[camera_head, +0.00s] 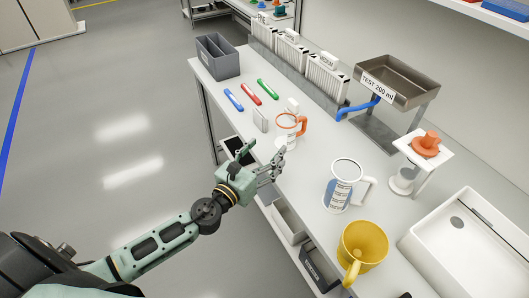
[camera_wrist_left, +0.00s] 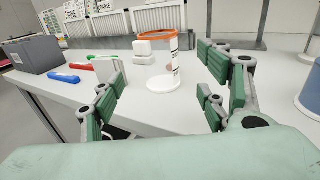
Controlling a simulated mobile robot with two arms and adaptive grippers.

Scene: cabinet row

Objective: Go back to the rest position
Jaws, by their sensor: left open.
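My left gripper (camera_head: 268,160) is above the front edge of the white counter (camera_head: 305,190), beside a clear cup with an orange rim and handle (camera_head: 287,128). In the left wrist view the gripper (camera_wrist_left: 160,98) is open, with nothing between its green fingers. The orange-rimmed cup (camera_wrist_left: 162,58) stands upright on the counter beyond the fingertips, apart from them. The left arm reaches in from the lower left of the head view. My right gripper is in neither view.
A clear measuring jug (camera_head: 343,185) and a yellow mug (camera_head: 362,246) stand to the right, near a white sink (camera_head: 475,240). Pens (camera_head: 251,93) and a grey bin (camera_head: 218,57) lie farther left. A metal tank stand (camera_head: 397,82) is behind. Floor left of the counter is clear.

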